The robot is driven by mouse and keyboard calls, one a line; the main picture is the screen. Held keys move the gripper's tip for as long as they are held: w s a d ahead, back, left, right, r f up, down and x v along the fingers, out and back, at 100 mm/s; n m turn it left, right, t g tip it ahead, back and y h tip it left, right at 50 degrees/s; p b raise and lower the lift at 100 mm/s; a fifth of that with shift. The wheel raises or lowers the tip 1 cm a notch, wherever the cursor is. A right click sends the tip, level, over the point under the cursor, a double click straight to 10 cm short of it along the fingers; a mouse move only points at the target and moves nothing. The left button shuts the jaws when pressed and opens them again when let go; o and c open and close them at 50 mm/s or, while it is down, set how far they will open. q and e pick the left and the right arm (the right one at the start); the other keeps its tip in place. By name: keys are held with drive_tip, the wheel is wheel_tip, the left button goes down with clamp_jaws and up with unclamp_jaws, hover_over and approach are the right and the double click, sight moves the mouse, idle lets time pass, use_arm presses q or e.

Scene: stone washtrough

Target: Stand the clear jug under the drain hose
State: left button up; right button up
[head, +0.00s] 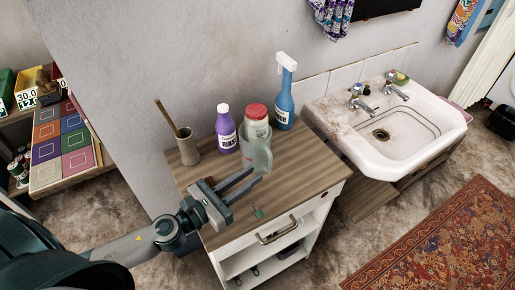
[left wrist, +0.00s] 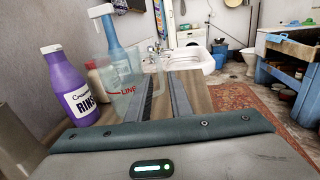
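The clear jug (head: 262,158) stands upright on the wooden top of a small white cabinet (head: 205,223), in front of a white bottle with a red cap (head: 257,118). In the left wrist view the jug (left wrist: 122,72) shows a red line mark and stands left of my fingers. My left gripper (head: 255,176) is over the cabinet top at the jug's near side. Its two fingers are apart with nothing between them. My right gripper is not in view. I cannot make out a drain hose.
A purple bottle (head: 226,129), a blue spray bottle (head: 284,99) and a cup with a stick (head: 187,147) stand along the back. The washbasin (head: 388,130) is to the right, beyond a gap.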

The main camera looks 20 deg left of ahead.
sight(269, 164)
use_arm(q)
drive_tip(key=p+x, duration=0.2)
drive_tip(key=x, duration=0.4)
drive_tip(key=shift+w+r, duration=0.1)
drive_tip(key=shift+w+d, duration=0.25)
drive_tip(key=shift+w, duration=0.15)
drive_tip(key=shift+p, duration=0.3)
drive_tip(key=x, duration=0.1)
drive_tip(key=p+x, duration=0.1)
drive_tip(key=x, duration=0.2)
drive_tip(key=shift+a+f, duration=0.15)
drive_tip(key=shift+f, duration=0.15)
drive_tip(key=shift+w+d+f+p, duration=0.1)
drive_tip(key=shift+w+d+p, duration=0.25)
drive_tip(key=shift+w, duration=0.2)
drive_tip(key=shift+c, duration=0.5)
clamp_jaws()
